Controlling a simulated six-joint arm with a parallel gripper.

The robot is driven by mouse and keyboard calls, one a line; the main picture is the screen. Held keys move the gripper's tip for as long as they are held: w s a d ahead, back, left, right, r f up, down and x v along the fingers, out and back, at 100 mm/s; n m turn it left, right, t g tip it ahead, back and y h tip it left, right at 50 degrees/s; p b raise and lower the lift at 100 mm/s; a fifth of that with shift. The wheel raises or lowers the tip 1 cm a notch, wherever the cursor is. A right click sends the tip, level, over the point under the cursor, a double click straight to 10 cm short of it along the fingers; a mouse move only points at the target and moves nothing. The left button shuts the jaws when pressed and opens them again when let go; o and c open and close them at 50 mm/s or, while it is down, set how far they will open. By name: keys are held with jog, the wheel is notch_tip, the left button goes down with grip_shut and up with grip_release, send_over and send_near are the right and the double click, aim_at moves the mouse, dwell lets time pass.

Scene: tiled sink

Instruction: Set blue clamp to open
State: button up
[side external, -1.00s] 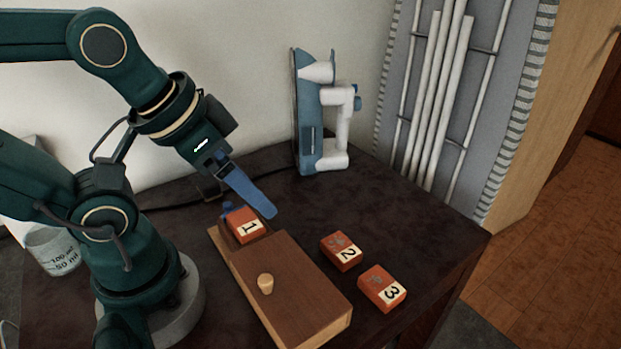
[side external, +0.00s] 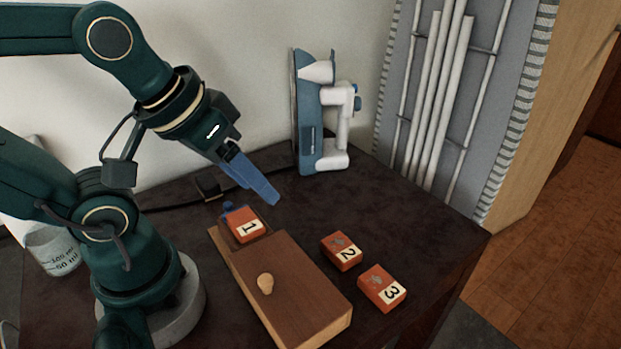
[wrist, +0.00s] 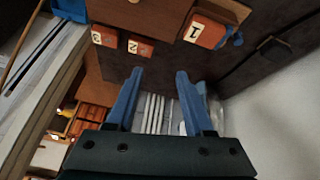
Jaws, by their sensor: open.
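A small blue piece (side external: 228,207), which looks like the blue clamp, sits at the far end of the wooden box, against the orange block marked 1 (side external: 245,225). It also shows in the wrist view (wrist: 236,38) beside that block. Its shape is mostly hidden and I cannot tell its setting. My gripper (side external: 268,195) has blue fingers and hangs above and behind block 1, apart from it. In the wrist view my gripper (wrist: 160,76) is open, with nothing between the fingers.
The wooden box (side external: 300,300) has a pale knob (side external: 265,284) on top. Orange blocks marked 2 (side external: 341,251) and 3 (side external: 382,289) lie to its right on the dark table. A blue-and-white device (side external: 318,115) stands by the wall. A beaker (side external: 54,252) is at left.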

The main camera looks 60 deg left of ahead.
aim_at(228, 204)
jog(key=w+a+f+n+g, duration=0.1)
jog(key=a+f+n, duration=0.1)
jog(key=a+n, duration=0.1)
jog(key=a+f+n+g, duration=0.2)
jog(key=a+n, duration=0.2)
jog(key=n, duration=0.2)
jog(key=w+a+f+n+g, duration=0.1)
jog(key=a+n, duration=0.3)
jog(key=shift+w+a+f+g+y, duration=0.25)
jog(key=shift+w+f+g+y, duration=0.05)
jog(key=shift+f, duration=0.1)
jog(key=s+a+f+n, duration=0.1)
jog(key=a+f+n+g, duration=0.1)
jog(key=a, duration=0.1)
jog(key=shift+s+f+n+h, duration=0.2)
jog(key=shift+s+n+h, duration=0.1)
jog(key=shift+s+h, duration=0.1)
jog(key=shift+s+f, duration=0.1)
jog(key=shift+f, duration=2.45)
grip_shut()
